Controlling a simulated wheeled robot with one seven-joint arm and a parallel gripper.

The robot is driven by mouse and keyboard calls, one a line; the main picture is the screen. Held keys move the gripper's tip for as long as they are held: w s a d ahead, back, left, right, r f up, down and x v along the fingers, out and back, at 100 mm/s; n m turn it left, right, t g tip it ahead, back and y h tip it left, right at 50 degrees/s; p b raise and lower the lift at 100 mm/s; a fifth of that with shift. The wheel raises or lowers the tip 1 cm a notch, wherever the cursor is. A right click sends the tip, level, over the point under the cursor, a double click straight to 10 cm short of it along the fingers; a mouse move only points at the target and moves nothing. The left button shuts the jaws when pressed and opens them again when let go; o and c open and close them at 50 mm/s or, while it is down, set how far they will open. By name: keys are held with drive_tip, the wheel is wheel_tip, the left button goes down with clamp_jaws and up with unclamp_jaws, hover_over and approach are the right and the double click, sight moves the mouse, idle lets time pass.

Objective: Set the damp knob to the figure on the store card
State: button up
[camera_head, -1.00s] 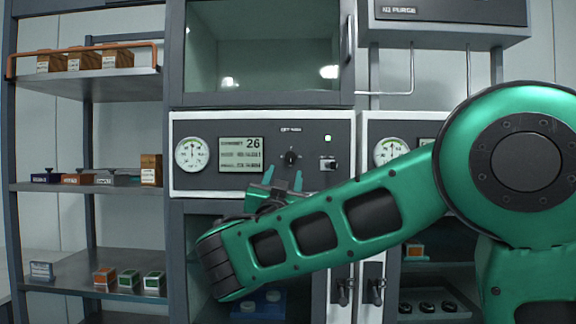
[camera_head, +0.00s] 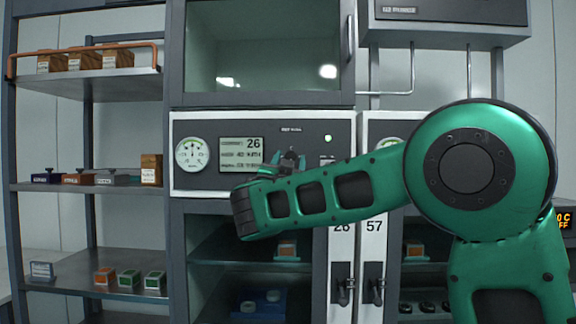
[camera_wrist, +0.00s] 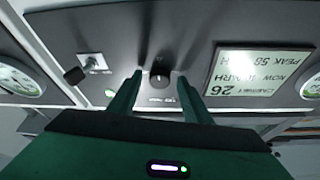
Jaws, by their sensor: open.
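The damp knob (camera_wrist: 159,79) is a small black dial on the grey control panel, seen upside down in the wrist view. My gripper (camera_wrist: 157,82) is open, its two green fingers on either side of the knob, with gaps showing between fingers and knob. In the head view my gripper (camera_head: 288,160) is at the panel, mostly behind my arm, and the knob is largely hidden. The display (camera_head: 241,154) beside it shows a large 26; it also shows in the wrist view (camera_wrist: 258,72). I cannot make out a store card.
A round gauge (camera_head: 191,155) is left of the display. A small switch (camera_wrist: 92,63) is on the other side of the knob. Small labelled boxes stand on the left shelves (camera_head: 92,188). A glass-fronted cabinet (camera_head: 262,98) is above the panel.

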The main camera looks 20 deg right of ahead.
drive_tip(key=c, duration=1.1)
drive_tip(key=shift+o, duration=0.2)
drive_tip(key=shift+n+y, duration=0.4)
drive_tip(key=shift+n, duration=0.1)
drive_tip(key=n+y, duration=0.1)
drive_tip(key=n, duration=0.1)
drive_tip(key=n+t+y, duration=0.1)
drive_tip(key=n, duration=0.2)
drive_tip(key=shift+s+d+n+y, duration=0.15)
drive_tip(key=shift+n+y, duration=0.15)
drive_tip(key=n+y, duration=0.1)
drive_tip(key=n, duration=0.2)
drive_tip(key=n+y, duration=0.2)
drive_tip(key=n, duration=0.1)
drive_tip(key=shift+d+r+n+y, duration=0.15)
drive_tip(key=shift+n+y, duration=0.15)
drive_tip(key=n+y, duration=0.1)
drive_tip(key=n, duration=0.1)
drive_tip(key=n+g+y, duration=0.1)
drive_tip(key=n, duration=0.2)
drive_tip(key=shift+d+r+n, duration=0.1)
drive_tip(key=shift+n, duration=0.2)
drive_tip(key=n, duration=0.2)
drive_tip(key=n+g+y, duration=0.1)
drive_tip(key=n, duration=0.1)
drive_tip(key=shift+n+g, duration=0.3)
